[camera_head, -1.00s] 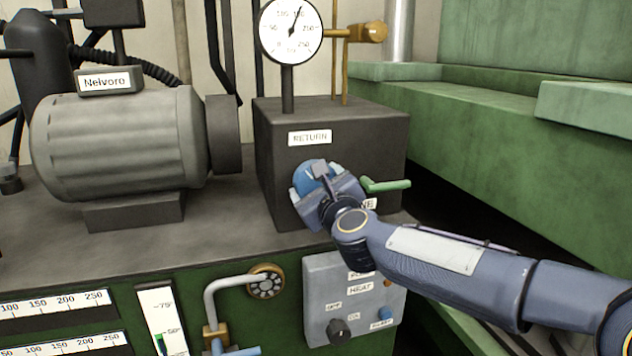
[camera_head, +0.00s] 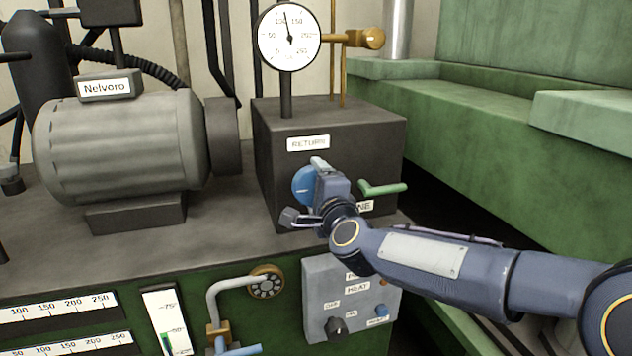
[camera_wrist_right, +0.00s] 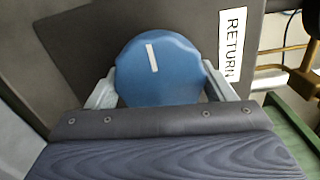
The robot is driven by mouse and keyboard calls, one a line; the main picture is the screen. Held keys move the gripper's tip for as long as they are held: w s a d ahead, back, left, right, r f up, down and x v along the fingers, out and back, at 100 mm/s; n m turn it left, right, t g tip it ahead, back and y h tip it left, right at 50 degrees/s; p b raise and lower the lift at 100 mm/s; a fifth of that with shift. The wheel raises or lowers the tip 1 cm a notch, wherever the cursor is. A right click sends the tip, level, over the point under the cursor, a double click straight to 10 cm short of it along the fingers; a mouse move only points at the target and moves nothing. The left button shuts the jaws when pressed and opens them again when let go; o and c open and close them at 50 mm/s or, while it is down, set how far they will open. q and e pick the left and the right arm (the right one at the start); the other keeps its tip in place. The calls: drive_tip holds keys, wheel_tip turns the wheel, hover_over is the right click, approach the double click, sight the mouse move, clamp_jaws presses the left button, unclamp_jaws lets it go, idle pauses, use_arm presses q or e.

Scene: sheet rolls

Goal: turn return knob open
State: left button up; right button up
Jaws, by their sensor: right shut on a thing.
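The blue return knob (camera_head: 304,186) is on the front of the dark block (camera_head: 375,140), below the RETURN label (camera_head: 308,143). In the right wrist view the knob (camera_wrist_right: 158,68) has a white line on its face, and the RETURN label (camera_wrist_right: 232,45) is to its right. My right gripper (camera_head: 306,192) is shut on the knob, with one finger on each side of it in the wrist view (camera_wrist_right: 160,90). In the head view the gripper is rolled and hides part of the knob. My left gripper is not in view.
A green lever (camera_head: 383,188) sticks out just right of my gripper. The pressure gauge (camera_head: 290,37) stands above the block. A motor (camera_head: 125,145) is at the left. A grey control panel (camera_head: 318,290) is below. The green bench (camera_head: 470,130) is at the right.

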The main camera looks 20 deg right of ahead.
drive_tip(key=n+p, duration=0.1)
drive_tip(key=n, duration=0.2)
drive_tip(key=n+p, duration=0.1)
drive_tip(key=n, duration=0.1)
drive_tip(key=shift+r+n+p, duration=0.2)
drive_tip(key=shift+n+p, duration=0.15)
drive_tip(key=shift+n, duration=0.05)
drive_tip(key=n+p, duration=0.2)
drive_tip(key=n, duration=0.3)
drive_tip(key=shift+a, duration=0.1)
drive_tip(key=shift+n+p, duration=0.3)
drive_tip(key=o, duration=1)
drive_tip(key=s, duration=0.7)
drive_tip(key=shift+s+p, duration=0.4)
